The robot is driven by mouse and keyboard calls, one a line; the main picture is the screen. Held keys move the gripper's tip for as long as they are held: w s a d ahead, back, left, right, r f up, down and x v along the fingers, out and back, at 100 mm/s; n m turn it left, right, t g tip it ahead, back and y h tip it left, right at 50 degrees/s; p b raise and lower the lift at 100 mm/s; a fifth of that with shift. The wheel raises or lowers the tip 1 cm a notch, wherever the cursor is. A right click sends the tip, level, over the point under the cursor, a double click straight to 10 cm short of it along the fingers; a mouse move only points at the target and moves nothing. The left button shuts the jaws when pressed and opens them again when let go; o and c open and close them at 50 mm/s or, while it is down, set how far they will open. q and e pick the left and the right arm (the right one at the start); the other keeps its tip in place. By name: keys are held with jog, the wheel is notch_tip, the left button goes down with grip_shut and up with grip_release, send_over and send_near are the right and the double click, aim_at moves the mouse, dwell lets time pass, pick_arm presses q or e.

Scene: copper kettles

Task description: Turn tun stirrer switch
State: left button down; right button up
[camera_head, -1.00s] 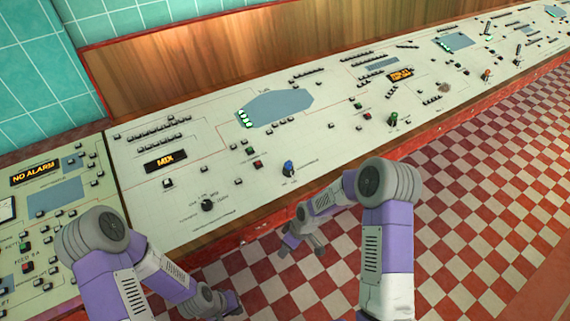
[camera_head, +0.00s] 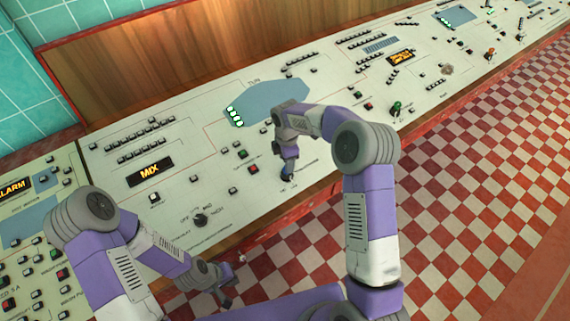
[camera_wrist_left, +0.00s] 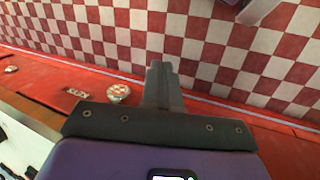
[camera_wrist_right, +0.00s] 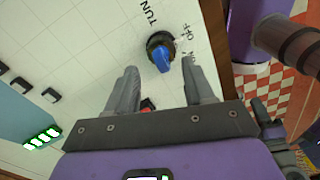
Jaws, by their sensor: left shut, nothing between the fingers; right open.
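The tun stirrer switch is a blue knob on a dark round base (camera_wrist_right: 161,56), with "TUN" and "OFF" lettered beside it in the right wrist view. In the head view the blue knob (camera_head: 287,172) is on the sloping panel, partly covered by my right gripper (camera_head: 289,150). In the right wrist view my right gripper (camera_wrist_right: 163,75) is open, its fingers on either side of the line to the knob; contact cannot be told. My left gripper (camera_head: 228,290) is low over the floor by the panel's front edge. Its fingers (camera_wrist_left: 160,68) are shut and empty in the left wrist view.
Floor to the right is clear.

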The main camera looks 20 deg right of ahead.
notch_tip(320, 180, down, 5)
jog(key=shift+s+f, duration=0.15)
jog(key=c, duration=0.8)
jog(key=shift+m+b, duration=0.35)
jog(key=shift+m, duration=0.25)
jog(key=shift+m+b, duration=0.35)
jog(key=shift+m, duration=3.05)
jog(key=shift+m+b, duration=0.35)
jog(key=shift+m, duration=0.25)
